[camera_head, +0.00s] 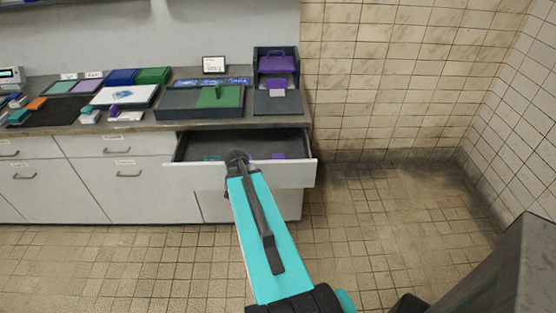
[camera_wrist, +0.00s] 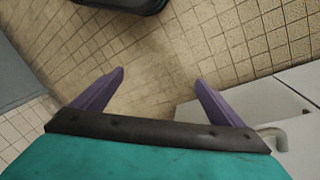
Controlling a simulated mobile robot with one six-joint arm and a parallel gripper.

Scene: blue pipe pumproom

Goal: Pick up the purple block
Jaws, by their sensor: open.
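Small purple shapes show inside the open drawer (camera_head: 168,160) in the head view. One purple piece (camera_head: 278,155) lies toward the drawer's right end, and another purple patch (camera_head: 252,157) shows just beside my arm. They are too small to tell which is the purple block. My gripper (camera_wrist: 159,76) has two purple fingers, spread apart and empty, with tiled floor beyond them in the wrist view. No block shows in that view. In the head view my arm reaches toward the drawer front, and its far end hides part of the drawer.
The counter above holds a grey tray with a green panel (camera_head: 220,96), a dark rack with a purple case (camera_head: 272,63), and a small purple item (camera_head: 113,108) on the left. A cabinet handle (camera_wrist: 272,133) shows in the wrist view. Floor to the right (camera_head: 370,220) is clear.

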